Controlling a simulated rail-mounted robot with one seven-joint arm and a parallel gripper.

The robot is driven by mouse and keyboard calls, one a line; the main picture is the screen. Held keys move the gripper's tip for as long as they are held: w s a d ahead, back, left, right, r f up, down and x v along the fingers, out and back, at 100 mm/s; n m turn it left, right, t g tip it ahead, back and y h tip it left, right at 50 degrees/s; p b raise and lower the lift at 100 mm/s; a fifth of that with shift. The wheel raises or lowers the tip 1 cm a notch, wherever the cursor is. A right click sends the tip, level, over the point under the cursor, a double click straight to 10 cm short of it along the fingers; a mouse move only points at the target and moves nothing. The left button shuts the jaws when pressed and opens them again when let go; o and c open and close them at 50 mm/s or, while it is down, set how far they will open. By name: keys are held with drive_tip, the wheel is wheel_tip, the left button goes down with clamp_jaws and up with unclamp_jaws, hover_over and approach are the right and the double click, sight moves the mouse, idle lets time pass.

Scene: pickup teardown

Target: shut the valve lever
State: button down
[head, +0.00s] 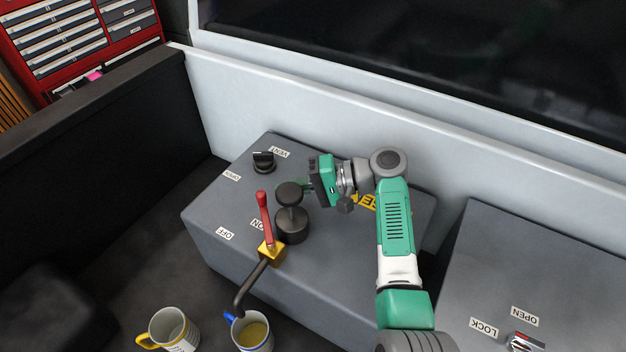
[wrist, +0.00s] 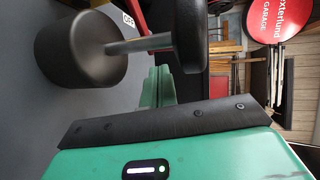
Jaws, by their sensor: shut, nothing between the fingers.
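The valve has a red lever (head: 265,220) on a brass-yellow body (head: 271,252), with a dark spout pipe (head: 250,287) running down over the box's front edge. The lever points up in the head view, beside the ON label (head: 257,224); the OFF label (head: 225,234) is further left. Part of a red thing, probably the lever, shows at the top of the wrist view (wrist: 134,14). My gripper (head: 306,188) is shut and empty, just behind and right of a black plunger's knob, apart from the lever. Its green fingers show in the wrist view (wrist: 157,88).
The black plunger (head: 292,222) stands between my gripper and the lever; it also fills the upper left of the wrist view (wrist: 80,48). A black rotary knob (head: 263,161) sits at the box's back left. Two mugs (head: 174,330) (head: 252,332) stand below the spout side.

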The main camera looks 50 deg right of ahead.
drive_tip(key=shift+s+d+f+b, duration=0.25)
drive_tip(key=shift+d+f+b, duration=0.1)
drive_tip(key=shift+d+b, duration=0.2)
drive_tip(key=shift+s+d+f+b, duration=0.2)
drive_tip(key=shift+d+f+b, duration=0.1)
drive_tip(key=shift+d+b, duration=0.25)
drive_tip(key=s+d+r+b, duration=0.1)
drive_tip(key=s+d+r, duration=0.2)
drive_tip(key=d, duration=0.5)
drive_tip(key=shift+s+d+r+b, duration=0.3)
drive_tip(key=shift+s+b, duration=0.1)
drive_tip(key=shift+s, duration=0.05)
